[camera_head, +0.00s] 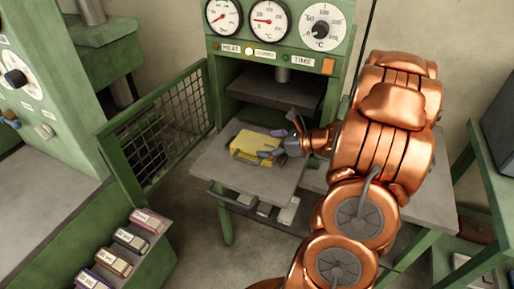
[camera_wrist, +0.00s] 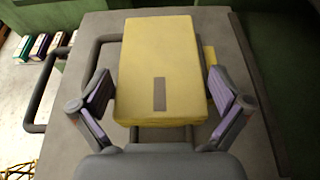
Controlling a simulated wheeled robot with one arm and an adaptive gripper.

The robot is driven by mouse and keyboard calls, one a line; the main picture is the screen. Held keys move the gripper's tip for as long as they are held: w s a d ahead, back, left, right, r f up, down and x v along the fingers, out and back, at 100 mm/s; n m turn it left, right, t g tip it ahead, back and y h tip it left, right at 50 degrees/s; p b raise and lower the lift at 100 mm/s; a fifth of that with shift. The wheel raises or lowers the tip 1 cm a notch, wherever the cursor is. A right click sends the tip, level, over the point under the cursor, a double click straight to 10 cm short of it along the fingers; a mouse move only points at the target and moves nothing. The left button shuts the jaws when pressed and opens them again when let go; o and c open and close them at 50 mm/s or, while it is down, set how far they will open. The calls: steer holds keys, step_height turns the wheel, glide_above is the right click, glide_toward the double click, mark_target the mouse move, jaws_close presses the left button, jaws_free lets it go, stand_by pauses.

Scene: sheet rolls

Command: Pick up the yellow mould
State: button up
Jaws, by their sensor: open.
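The yellow mould (camera_head: 250,146) lies on the grey plate of the green press in the head view. In the wrist view the yellow mould (camera_wrist: 157,62) is a block with a small brown strip on its face, and grey bars show beside it. My gripper (camera_head: 279,150) is at the right side of the mould. In the wrist view my gripper (camera_wrist: 160,103) is open, with one purple-padded finger on each side of the mould's near part. Gaps show between the pads and the mould. The head view partly hides the fingers against the mould.
The green press (camera_head: 284,57) with gauges stands behind the plate (camera_head: 222,167). An open mesh gate (camera_head: 165,140) is at the left. A rack of labelled boxes (camera_head: 131,240) is at lower left. A grey table surface (camera_head: 420,204) extends right, partly behind my arm.

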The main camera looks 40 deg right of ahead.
mark_target(259, 143)
steer(key=shift+p+x, duration=0.4)
steer(key=shift+x, duration=1.6)
steer(key=shift+r, duration=0.1)
steer(key=c, duration=1.5)
steer(key=shift+o, duration=0.2)
